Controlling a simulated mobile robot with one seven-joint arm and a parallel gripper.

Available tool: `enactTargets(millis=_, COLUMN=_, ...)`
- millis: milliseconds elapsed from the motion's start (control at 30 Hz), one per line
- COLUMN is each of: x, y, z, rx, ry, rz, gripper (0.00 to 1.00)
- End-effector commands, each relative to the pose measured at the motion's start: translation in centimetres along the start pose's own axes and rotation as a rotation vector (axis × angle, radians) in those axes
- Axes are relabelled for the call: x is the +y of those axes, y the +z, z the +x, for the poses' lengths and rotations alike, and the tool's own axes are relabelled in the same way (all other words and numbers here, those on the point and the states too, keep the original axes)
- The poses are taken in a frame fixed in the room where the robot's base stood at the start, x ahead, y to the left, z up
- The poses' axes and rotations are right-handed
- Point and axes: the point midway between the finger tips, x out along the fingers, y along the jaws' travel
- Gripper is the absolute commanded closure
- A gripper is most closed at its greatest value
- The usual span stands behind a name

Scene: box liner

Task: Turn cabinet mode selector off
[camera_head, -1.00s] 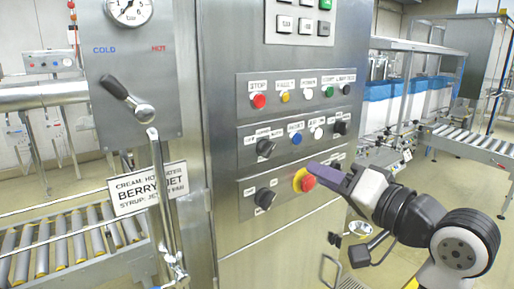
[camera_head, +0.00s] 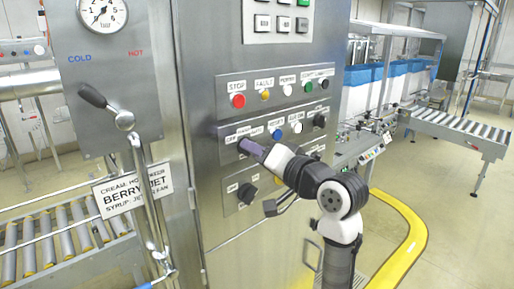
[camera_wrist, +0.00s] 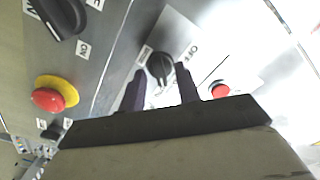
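The selector panel (camera_head: 229,151) is the middle strip on the steel cabinet. Its left knob, with an OFF label beside it, is hidden behind my gripper (camera_head: 244,145) in the head view. In the wrist view a black selector knob (camera_wrist: 160,66) shows between and just past the two fingertips of my gripper (camera_wrist: 161,80). The fingers are apart, with a gap visible on both sides of the knob. Its exact pointing direction is hard to tell.
A red STOP button (camera_head: 238,101) is on the strip above. Another black knob (camera_head: 247,193) is on the strip below. A red emergency button on a yellow ring (camera_wrist: 48,97) is close by. A lever (camera_head: 107,106) and pipe stand to the left.

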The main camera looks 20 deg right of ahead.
Motion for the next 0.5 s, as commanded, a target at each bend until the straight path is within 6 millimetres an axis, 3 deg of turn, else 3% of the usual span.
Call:
enactTargets(millis=267, x=0.03, y=0.04, z=0.19, rx=0.0, ry=0.0, rz=0.0, gripper=0.67)
enactTargets(millis=500, x=0.02, y=0.04, z=0.17, rx=0.0, ry=0.0, rz=0.0, gripper=0.97)
